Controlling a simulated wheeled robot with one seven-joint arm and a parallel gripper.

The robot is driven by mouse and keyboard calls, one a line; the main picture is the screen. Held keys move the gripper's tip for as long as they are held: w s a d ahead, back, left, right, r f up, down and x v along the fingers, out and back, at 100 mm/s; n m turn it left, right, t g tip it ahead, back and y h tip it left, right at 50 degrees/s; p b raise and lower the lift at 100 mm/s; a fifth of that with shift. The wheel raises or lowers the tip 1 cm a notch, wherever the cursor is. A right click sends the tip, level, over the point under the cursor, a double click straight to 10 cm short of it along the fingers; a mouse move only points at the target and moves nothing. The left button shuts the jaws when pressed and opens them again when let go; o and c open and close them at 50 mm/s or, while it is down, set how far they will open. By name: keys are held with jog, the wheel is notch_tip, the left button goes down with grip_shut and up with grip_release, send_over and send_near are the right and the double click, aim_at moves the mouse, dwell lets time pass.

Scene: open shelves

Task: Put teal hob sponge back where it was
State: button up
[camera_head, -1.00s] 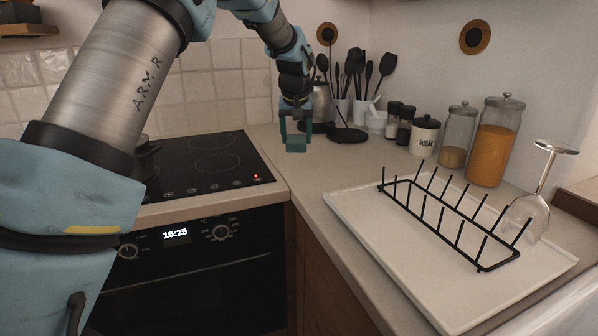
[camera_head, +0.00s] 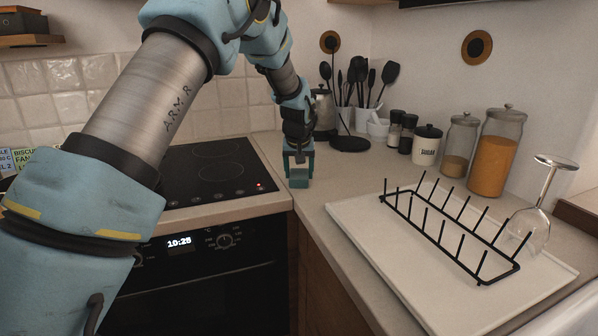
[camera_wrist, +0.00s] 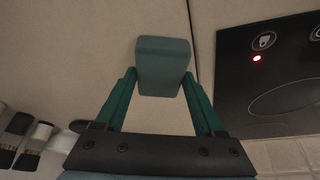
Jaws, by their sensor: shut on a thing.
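The teal sponge (camera_wrist: 163,62) is a small block held between the two green fingers of my gripper (camera_wrist: 158,85) in the wrist view. In the head view the sponge (camera_head: 299,180) hangs below my gripper (camera_head: 299,165), at the counter strip just right of the hob (camera_head: 215,170). My gripper points down and is shut on it. I cannot tell whether the sponge's underside touches the counter. The hob's red light (camera_wrist: 257,58) shows at the right in the wrist view.
A white tray (camera_head: 350,215) with a black drying rack (camera_head: 440,235) and a wine glass (camera_head: 535,215) stands to the right. Counter (camera_head: 325,180) between hob and tray is clear.

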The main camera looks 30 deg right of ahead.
jog(key=o, duration=1.3)
jog(key=shift+r, duration=0.25)
jog(key=b+v, duration=0.2)
jog(key=v, duration=1)
jog(key=a+f+n+g+y, duration=0.1)
jog(key=a+f, duration=0.1)
jog(key=a, duration=0.9)
jog(key=a+f+n, duration=0.1)
jog(key=a+f, duration=0.1)
jog(key=a, duration=0.9)
jog(key=s+a+f+n, duration=0.1)
jog(key=s+a+f, duration=0.2)
jog(key=s+a, duration=0.4)
jog(key=s+a+f+n+g+y, duration=0.1)
jog(key=s+a+f, duration=0.2)
jog(key=s+a, duration=0.5)
jog(key=a, duration=0.5)
jog(key=shift+f+n, duration=0.3)
